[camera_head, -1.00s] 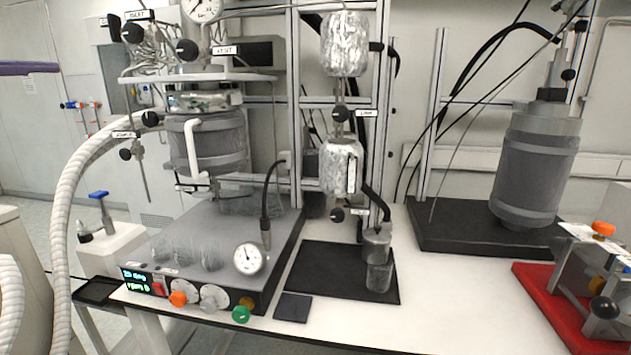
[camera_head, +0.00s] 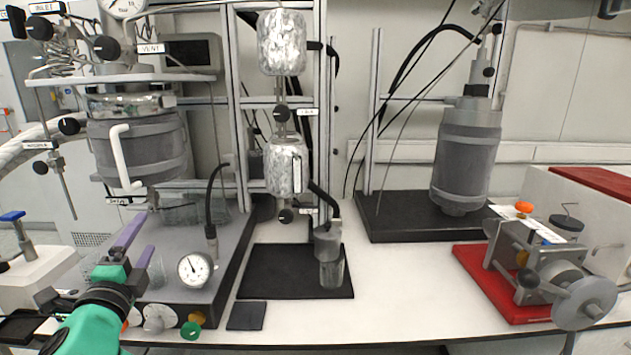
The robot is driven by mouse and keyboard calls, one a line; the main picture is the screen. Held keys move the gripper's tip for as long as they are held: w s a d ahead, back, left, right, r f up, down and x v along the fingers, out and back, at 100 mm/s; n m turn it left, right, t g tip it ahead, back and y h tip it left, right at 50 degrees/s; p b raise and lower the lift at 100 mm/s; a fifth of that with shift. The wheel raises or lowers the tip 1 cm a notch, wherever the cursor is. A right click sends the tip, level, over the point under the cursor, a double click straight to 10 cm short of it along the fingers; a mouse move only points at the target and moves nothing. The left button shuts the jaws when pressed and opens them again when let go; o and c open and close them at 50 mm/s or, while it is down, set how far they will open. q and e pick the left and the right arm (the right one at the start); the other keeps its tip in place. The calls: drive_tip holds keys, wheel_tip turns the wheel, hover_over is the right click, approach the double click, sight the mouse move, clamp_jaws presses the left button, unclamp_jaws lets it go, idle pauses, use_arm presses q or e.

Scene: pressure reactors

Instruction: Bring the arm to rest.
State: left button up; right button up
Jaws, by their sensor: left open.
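My left gripper (camera_head: 143,238) comes in from the lower left of the head view on a green arm. Its two purple fingers are apart, with nothing seen between them. They point up and away, in front of the grey reactor base (camera_head: 215,262), and hide part of its front left, including the display and some knobs. I cannot tell whether they touch it. My right gripper is not in view.
The left reactor vessel (camera_head: 140,150) stands behind the gripper. A pressure gauge (camera_head: 194,269) is close on its right. A black mat (camera_head: 275,270), metal cylinder (camera_head: 331,262), second reactor (camera_head: 466,155) and red-based device (camera_head: 500,295) stand right. White bench (camera_head: 400,290) between is clear.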

use_arm(q)
drive_tip(key=s+d+f+n+g, duration=0.1)
drive_tip(key=s+f+n+g, duration=0.35)
drive_tip(key=f, duration=0.65)
drive_tip(key=s+d+f+n+g, duration=0.1)
drive_tip(key=s+f+n+g, duration=0.35)
drive_tip(key=f, duration=0.55)
drive_tip(key=s+d+f+n+g+h, duration=0.3)
drive_tip(key=s+d+f+n+g, duration=0.35)
drive_tip(key=s+f, duration=0.7)
drive_tip(key=s+d+f+g, duration=0.1)
drive_tip(key=s+f, duration=0.2)
drive_tip(key=f, duration=1)
drive_tip(key=s+f+g, duration=0.1)
drive_tip(key=s+f, duration=0.1)
drive_tip(key=f, duration=1.1)
drive_tip(key=s+a+f, duration=0.2)
drive_tip(key=s+f, duration=0.9)
drive_tip(key=s, duration=0.4)
drive_tip(key=shift+a+m+g, duration=0.35)
drive_tip(key=shift+m+g, duration=0.1)
